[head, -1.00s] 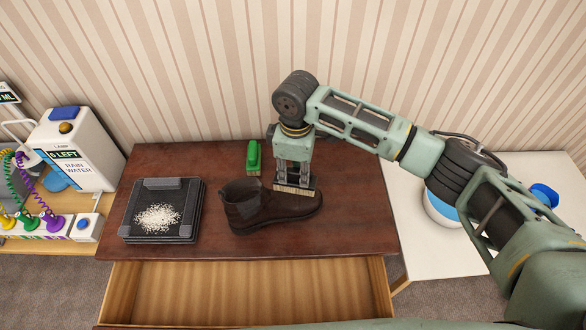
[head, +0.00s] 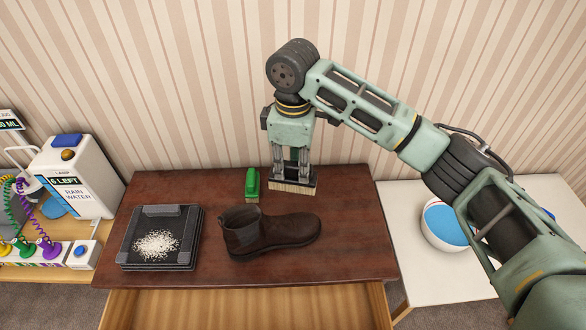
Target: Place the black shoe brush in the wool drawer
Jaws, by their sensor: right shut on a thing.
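The black shoe brush (head: 293,187), with pale bristles facing down, is held in my right gripper (head: 292,174) above the back part of the dark wood table. The gripper is shut on its black back. A dark brown boot (head: 272,232) lies in front of the brush, toe to the right, apart from it. A drawer (head: 240,306) is pulled out below the table front; its inside looks like bare wood, and its front part is cut off by the frame. No wool shows in it. My left gripper is not in view.
A green-backed brush (head: 252,184) stands left of the held brush. A black tray (head: 160,237) with white grains sits at the table's left. A white dispenser (head: 78,175) stands further left. A white side table (head: 415,262) at right carries a bowl of blue (head: 447,224).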

